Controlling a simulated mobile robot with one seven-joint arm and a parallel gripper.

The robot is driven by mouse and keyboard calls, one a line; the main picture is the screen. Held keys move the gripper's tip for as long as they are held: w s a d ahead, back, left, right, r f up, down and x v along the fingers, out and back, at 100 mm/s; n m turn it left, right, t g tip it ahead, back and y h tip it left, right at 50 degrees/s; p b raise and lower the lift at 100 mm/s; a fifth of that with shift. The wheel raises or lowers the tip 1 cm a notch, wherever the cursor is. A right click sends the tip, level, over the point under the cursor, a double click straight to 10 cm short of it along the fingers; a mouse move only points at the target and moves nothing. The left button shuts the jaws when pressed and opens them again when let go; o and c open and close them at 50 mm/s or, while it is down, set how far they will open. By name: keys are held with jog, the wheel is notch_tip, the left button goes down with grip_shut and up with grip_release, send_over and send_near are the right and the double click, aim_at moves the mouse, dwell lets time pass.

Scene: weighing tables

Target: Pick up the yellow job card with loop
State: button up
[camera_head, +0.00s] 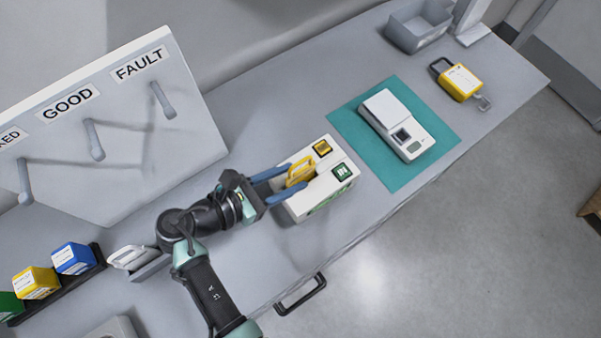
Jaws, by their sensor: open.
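A yellow card with a loop (299,171) stands in the slot of a white box (312,205) on the table; its lower part is hidden in the box. My gripper (296,179) is open, with its two blue fingers at the box. The yellow loop lies between or just ahead of the fingertips. I cannot tell whether either finger touches it.
A teal mat (435,165) with a white scale (396,125) lies right of the box. Beyond are a yellow device with hook (460,81) and a grey bin (418,28). A pegged board (120,120) stands left; colored blocks (74,258) sit lower left.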

aim_at(307, 172)
jog(key=p+x, duration=0.1)
jog(key=x, duration=0.4)
jog(key=shift+d+f, duration=0.1)
jog(key=shift+f, duration=0.15)
grip_shut()
